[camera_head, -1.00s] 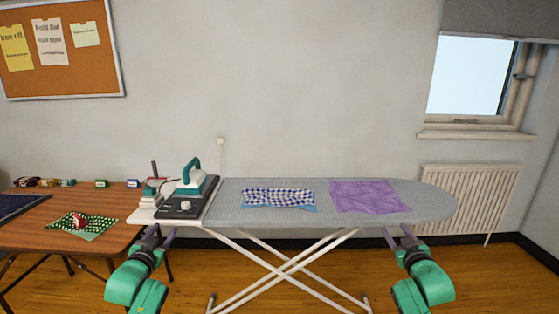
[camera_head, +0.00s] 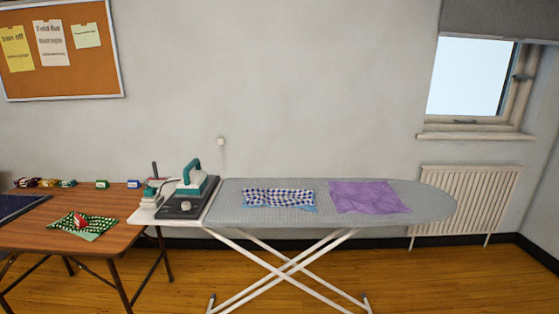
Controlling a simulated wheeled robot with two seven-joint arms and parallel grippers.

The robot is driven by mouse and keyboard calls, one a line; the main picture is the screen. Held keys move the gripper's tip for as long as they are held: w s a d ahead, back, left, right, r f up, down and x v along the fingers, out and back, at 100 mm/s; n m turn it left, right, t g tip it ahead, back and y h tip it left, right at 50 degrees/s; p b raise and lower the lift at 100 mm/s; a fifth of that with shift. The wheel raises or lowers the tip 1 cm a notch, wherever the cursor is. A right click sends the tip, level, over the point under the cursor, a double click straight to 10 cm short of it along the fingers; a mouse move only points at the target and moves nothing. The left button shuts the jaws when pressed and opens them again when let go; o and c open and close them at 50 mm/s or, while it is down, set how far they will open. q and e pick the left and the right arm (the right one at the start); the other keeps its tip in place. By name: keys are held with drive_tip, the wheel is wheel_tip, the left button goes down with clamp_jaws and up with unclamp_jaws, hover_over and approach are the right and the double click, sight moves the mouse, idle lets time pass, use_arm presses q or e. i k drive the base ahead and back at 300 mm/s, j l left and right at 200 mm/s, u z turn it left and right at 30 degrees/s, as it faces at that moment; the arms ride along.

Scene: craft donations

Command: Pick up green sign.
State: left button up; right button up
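A small green sign (camera_head: 102,184) with a pale face stands at the back edge of the wooden table on the left. A similar small blue sign (camera_head: 133,184) stands just to its right. Neither of my grippers shows now, so I cannot see whether they are open or shut.
The wooden table (camera_head: 110,247) also holds rolled cloths (camera_head: 44,183) at the back left and a green checked cloth (camera_head: 82,222) with a red item on it. An ironing board (camera_head: 435,205) with an iron (camera_head: 192,178), a blue checked cloth (camera_head: 278,197) and a purple cloth (camera_head: 368,197) stands to the right.

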sight(100, 184)
drive_tip(key=j+u, duration=0.15)
drive_tip(key=j, duration=1)
drive_tip(key=j+u, duration=0.2)
drive_tip(key=j, duration=0.9)
drive_tip(key=j+u, duration=0.15)
drive_tip(key=j, duration=1)
drive_tip(key=i, duration=0.05)
